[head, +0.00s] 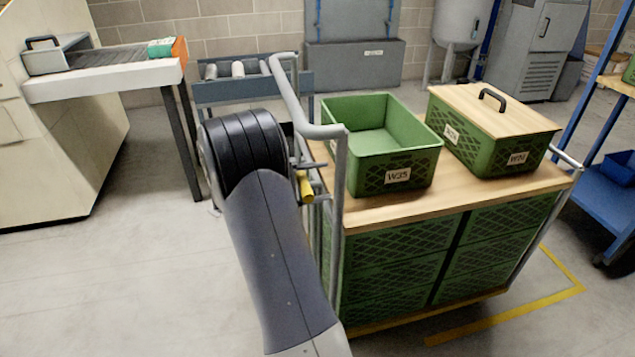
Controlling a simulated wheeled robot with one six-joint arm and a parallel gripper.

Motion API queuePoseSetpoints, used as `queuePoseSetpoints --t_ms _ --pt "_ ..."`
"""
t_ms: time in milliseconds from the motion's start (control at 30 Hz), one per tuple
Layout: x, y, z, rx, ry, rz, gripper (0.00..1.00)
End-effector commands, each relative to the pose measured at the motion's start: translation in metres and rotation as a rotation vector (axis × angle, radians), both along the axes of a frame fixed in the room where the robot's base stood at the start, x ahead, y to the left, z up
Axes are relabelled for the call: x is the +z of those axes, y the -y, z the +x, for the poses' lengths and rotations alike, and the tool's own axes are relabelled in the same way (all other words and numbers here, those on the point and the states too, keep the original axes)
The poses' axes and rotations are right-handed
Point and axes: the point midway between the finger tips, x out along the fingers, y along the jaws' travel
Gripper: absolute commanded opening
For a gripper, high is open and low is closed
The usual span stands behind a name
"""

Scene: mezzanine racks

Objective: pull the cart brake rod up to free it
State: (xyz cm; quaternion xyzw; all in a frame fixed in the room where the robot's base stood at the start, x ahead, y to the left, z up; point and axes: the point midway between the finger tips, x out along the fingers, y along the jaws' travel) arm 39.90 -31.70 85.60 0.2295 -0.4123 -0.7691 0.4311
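The cart (460,208) stands right of centre, with a wooden top, green crate sides and a grey tube handle (338,170) at its left end. A short yellow piece (305,187), which looks like the grip of the brake rod, shows beside the handle's tube. A thin dark bar lies just above it; I cannot tell what it belongs to. The rest of the rod is hidden. My arm rises from the bottom centre and its dark joint covers the area just left of the yellow piece. My gripper is hidden behind it, so its hold is not visible.
An open green crate (412,170) and a lidded green crate (490,140) stand on the cart. A roller conveyor (255,88) is behind my arm, a white-topped bench (105,80) at left, a blue rack (590,140) at right. Floor at lower left is clear.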

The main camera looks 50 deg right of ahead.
Motion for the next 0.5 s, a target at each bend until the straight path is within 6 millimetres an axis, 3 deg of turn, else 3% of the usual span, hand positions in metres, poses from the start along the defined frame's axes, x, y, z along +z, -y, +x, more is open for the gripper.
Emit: queuePoseSetpoints --t_ms 233,500 --pt "-0.001 -0.009 0.006 0.002 0.0 0.001 0.6" --pt "-0.001 -0.054 0.034 0.004 0.001 0.001 0.6"
